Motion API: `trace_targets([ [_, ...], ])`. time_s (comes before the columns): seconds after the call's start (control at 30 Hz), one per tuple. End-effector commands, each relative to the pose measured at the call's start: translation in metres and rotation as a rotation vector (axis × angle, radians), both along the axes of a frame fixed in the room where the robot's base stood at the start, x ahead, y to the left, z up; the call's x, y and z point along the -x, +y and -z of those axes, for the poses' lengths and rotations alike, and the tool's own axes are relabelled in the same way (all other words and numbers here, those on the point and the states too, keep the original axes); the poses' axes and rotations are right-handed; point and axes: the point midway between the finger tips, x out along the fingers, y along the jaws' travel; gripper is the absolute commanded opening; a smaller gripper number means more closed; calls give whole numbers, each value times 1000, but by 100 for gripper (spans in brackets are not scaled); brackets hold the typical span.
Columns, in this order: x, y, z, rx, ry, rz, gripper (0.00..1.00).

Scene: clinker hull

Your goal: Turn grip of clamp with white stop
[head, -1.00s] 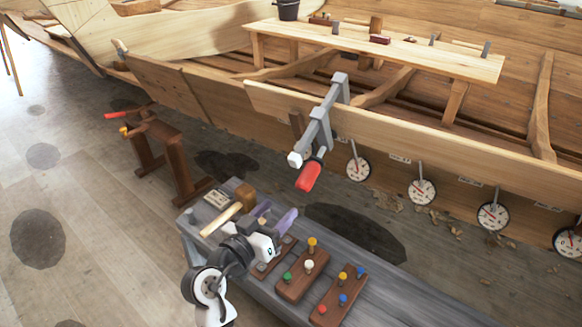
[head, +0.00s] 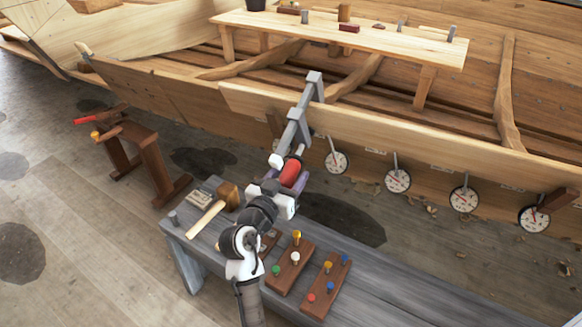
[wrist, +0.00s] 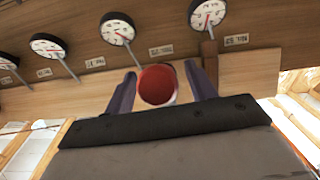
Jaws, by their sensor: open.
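The grey clamp (head: 299,125) sits over the top edge of the hull plank, with a white stop (head: 275,160) at its lower end. Its red grip (head: 290,172) hangs below on the outer side. In the wrist view the grip's round red end (wrist: 157,85) faces me, with a bit of white showing beside it. My gripper (head: 286,187) is at the grip, its purple fingers open. In the wrist view my gripper (wrist: 162,78) has one finger on either side of the grip, with gaps visible; the far part of the grip is hidden.
Several round dials (head: 397,181) hang along the plank to the right. The grey bench (head: 385,285) below holds a mallet (head: 212,212) and wooden blocks with coloured pegs (head: 325,285). A sawhorse (head: 140,150) with a red-handled clamp stands left.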

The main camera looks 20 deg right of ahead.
Motion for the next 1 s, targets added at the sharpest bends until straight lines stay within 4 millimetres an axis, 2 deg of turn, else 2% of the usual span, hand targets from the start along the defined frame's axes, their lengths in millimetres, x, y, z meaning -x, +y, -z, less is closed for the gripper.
trace_targets([
  [0.2, -10, -12, 0, -1, 1, 1, 56],
  [0.47, -11, -12, 0, 0, 0, 1, 56],
  [0.8, -10, -12, 0, 0, 0, 0, 12],
  [1.0, -11, -12, 1, 6, 6, 5, 11],
])
